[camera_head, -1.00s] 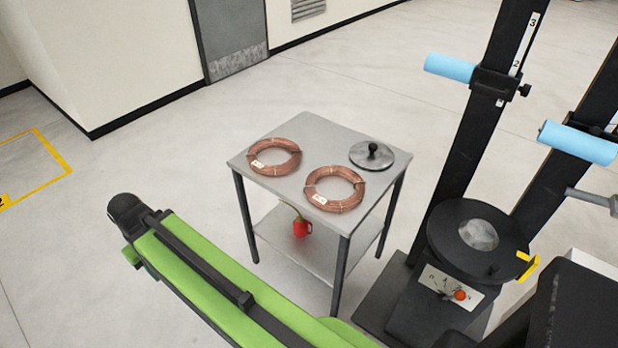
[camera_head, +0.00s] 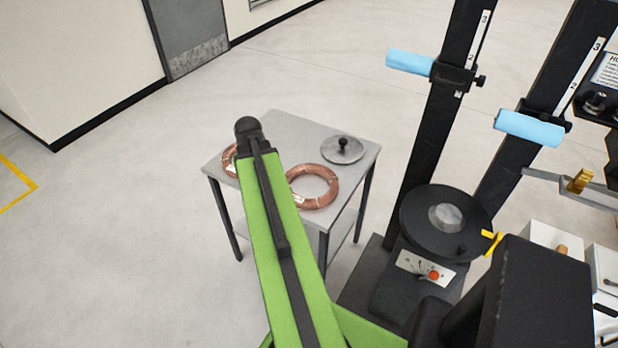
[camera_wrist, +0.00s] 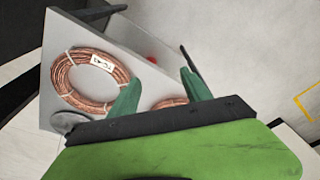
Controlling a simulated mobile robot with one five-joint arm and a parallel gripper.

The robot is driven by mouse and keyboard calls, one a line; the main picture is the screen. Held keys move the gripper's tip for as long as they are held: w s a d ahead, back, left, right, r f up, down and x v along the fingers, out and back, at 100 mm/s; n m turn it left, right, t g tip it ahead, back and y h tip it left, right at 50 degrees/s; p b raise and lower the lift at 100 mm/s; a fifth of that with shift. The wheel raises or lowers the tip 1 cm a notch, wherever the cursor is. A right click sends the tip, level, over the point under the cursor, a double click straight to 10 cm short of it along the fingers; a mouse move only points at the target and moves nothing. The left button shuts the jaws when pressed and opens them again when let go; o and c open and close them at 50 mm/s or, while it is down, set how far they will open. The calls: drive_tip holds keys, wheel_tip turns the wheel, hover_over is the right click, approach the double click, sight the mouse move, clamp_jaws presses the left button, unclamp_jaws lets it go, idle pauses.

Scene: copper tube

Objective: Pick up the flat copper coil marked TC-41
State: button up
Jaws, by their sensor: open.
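The flat copper coil marked TC-41 (camera_wrist: 60,78) lies flat on the table's grey top, left of my fingers in the wrist view. Its white tag shows the marking. By its place near the lidded disc, it is the right-hand coil (camera_head: 331,191) in the head view, partly hidden by my arm. A second copper coil (camera_head: 229,160) is mostly behind my arm in the head view; its edge (camera_wrist: 171,103) shows between my fingers in the wrist view. My gripper (camera_wrist: 160,76) is open, its green fingers apart with nothing held. The head view hides its fingers.
A grey disc with a black knob (camera_head: 342,149) sits on the table (camera_head: 285,125) behind the right coil. A black stand with a round plate (camera_head: 447,218) and uprights with blue rollers (camera_head: 410,62) stand close on the right. Open floor lies to the left.

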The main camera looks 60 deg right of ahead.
drive_tip(key=s+d+r+m+p, duration=0.2)
drive_tip(key=s+d+r+m, duration=0.15)
drive_tip(key=s+d, duration=0.85)
drive_tip(key=m+h+p, duration=0.1)
drive_tip(key=m+h, duration=0.1)
approach(335, 185)
drive_tip(key=b+x, duration=0.1)
drive_tip(key=b, duration=0.4)
drive_tip(key=b+x, duration=0.2)
drive_tip(key=b, duration=0.4)
drive_tip(key=shift+w+n, duration=0.2)
drive_tip(key=shift+n, duration=0.05)
drive_tip(key=b+x, duration=0.6)
drive_tip(key=shift+s, duration=0.15)
drive_tip(key=shift+r, duration=0.15)
clamp_jaws()
